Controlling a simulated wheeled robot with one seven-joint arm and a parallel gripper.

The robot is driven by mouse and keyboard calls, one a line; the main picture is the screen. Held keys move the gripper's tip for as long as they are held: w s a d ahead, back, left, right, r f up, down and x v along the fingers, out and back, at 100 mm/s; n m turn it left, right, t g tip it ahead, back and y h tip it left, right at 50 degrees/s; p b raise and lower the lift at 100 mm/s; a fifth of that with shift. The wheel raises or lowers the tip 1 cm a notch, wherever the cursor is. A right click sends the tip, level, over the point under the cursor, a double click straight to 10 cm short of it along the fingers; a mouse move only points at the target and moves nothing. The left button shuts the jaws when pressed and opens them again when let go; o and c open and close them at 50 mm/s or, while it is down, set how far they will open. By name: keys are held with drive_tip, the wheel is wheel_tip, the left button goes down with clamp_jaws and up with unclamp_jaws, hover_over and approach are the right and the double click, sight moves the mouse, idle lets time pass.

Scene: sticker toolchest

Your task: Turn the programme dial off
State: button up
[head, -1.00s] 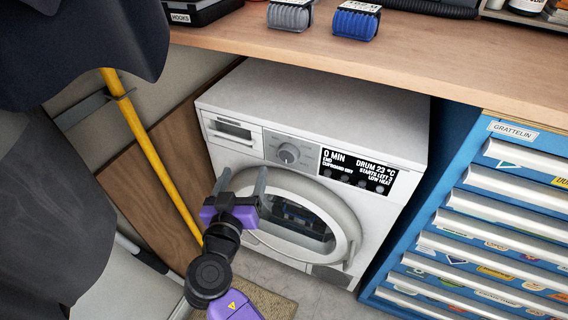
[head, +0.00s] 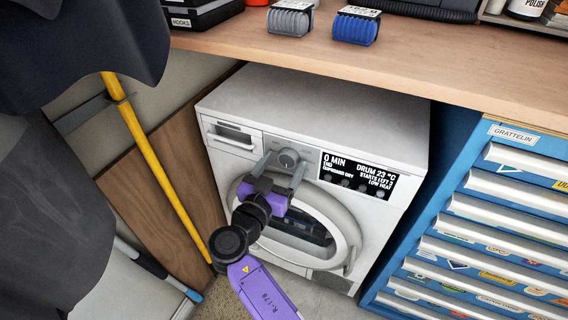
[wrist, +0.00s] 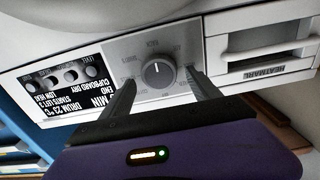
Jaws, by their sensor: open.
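The programme dial (head: 288,158) is a round grey knob on the front panel of the white dryer (head: 330,110). In the wrist view the dial (wrist: 158,73) shows between my fingertips, with a white pointer line and printed labels around it; the picture is upside down and the labels are too small to read surely. My gripper (head: 283,163) is open, with one finger on each side of the dial. I cannot tell whether either finger touches it. The display (head: 357,175) reads 0 MIN, END, CUPBOARD DRY, DRUM 23 °C.
A wooden worktop (head: 420,70) overhangs the dryer. The blue toolchest (head: 480,230) stands close on the right. The round dryer door (head: 345,235) lies below the panel. A yellow pole (head: 150,150) and dark hanging cloth (head: 50,190) are on the left.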

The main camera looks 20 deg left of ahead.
drive_tip(key=shift+w, duration=0.35)
drive_tip(key=c, duration=1.3)
drive_tip(key=shift+c, duration=0.2)
drive_tip(key=shift+f+n, duration=0.1)
drive_tip(key=shift+n, duration=0.2)
